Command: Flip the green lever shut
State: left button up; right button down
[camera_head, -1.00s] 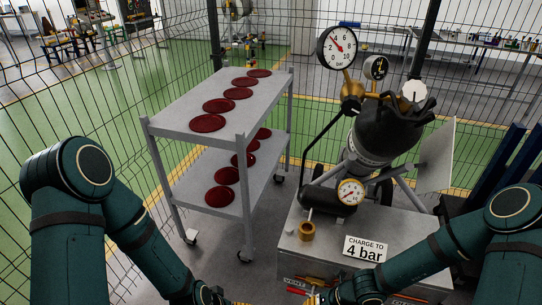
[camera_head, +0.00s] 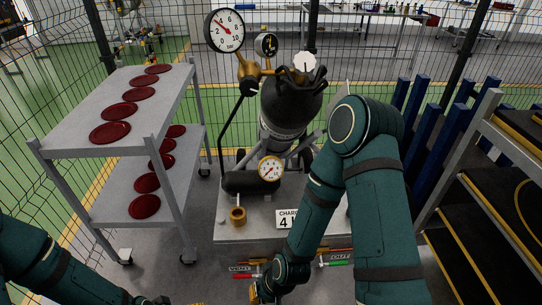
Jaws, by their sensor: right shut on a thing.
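A small green lever (camera_head: 334,263) shows beside the OUT label (camera_head: 338,257) on the front of the grey bench, right of my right forearm. My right gripper (camera_head: 256,293) is low in front of the bench, left of the green lever and just below a red lever (camera_head: 243,276) under the VENT label (camera_head: 239,267). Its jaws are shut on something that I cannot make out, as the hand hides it. My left gripper (camera_head: 150,300) is barely in view at the bottom edge, and its jaws cannot be made out.
A trolley (camera_head: 110,140) with red discs is at left. A rack (camera_head: 480,180) stands at right.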

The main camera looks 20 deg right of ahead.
aim_at(338, 263)
jog(key=l+z, duration=0.35)
jog(key=i+l+z, duration=0.15)
jog(key=z, duration=0.2)
jog(key=i+l+z, duration=0.15)
jog(key=z, duration=0.2)
jog(key=k+l, duration=0.15)
jog(key=l, duration=0.5)
jog(key=z, duration=0.05)
